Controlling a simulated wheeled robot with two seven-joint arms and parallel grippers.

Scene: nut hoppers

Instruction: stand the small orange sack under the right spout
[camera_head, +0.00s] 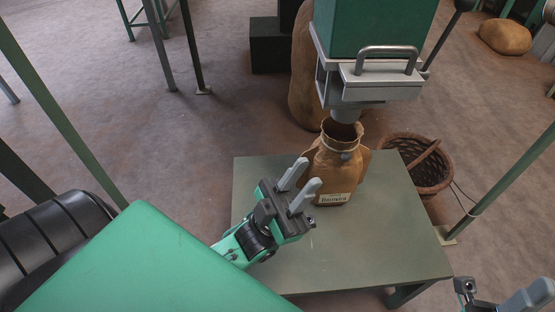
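A small orange-brown sack (334,175) with a pale printed label stands upright on the green table (390,240). Its open mouth is directly below the round grey spout (345,115) of the green hopper. The spout end overlaps the mouth in the picture; I cannot tell whether they touch. My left gripper (302,178) is open at the sack's left side, its fingers pointing at the sack. I cannot tell whether they touch it. My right gripper (510,301) shows only partly at the bottom right corner, away from the sack.
The hopper (375,28) has a grey handle (386,52) above the spout. A wicker basket (417,165) stands on the floor behind the table's right side. A large brown sack (303,85) is behind the hopper. The table's front and right are clear.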

